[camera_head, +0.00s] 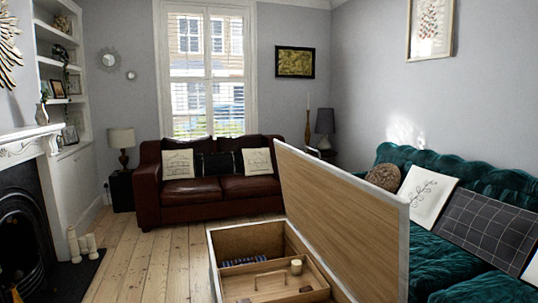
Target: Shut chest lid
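The wooden chest (213,262) stands open at the bottom centre, its near part cut off by the picture's edge. Its lid (345,225) is raised along the chest's right side, wood-coloured inside with a pale grey edge. Inside the chest are a wooden divider or tray with a handle (270,279), a small pale cylinder (296,266) and a blue striped item (243,261). Neither of my grippers shows in the head view.
A dark red sofa (240,188) stands behind the chest under the window. A green sofa (455,255) is on the right, partly hidden by the raised lid. A fireplace (25,215) and white candles (82,246) are at left. Floorboards (145,262) left of the chest are clear.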

